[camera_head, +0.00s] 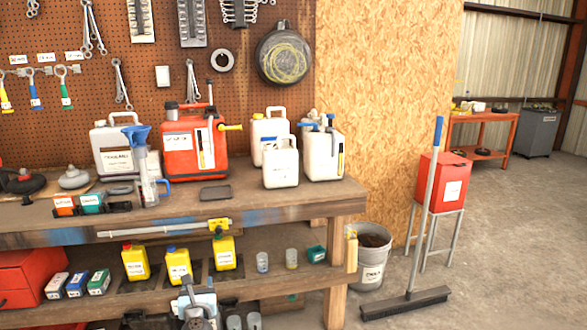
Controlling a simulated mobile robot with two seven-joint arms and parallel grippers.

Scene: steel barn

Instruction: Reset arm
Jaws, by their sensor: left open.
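My left gripper (195,293) shows at the bottom of the head view, left of the middle, in front of the lower shelf of the workbench (300,201). It is open. No object shows between its fingers, though they are small and partly blend with the things behind. My right gripper is not in view.
A red fuel can (181,150) and white jugs (281,168) stand on the bench top. Yellow bottles (178,266) stand on the lower shelf. A bucket (371,255), broom (420,220) and red box (443,183) stand right of the bench. Concrete floor is clear at far right.

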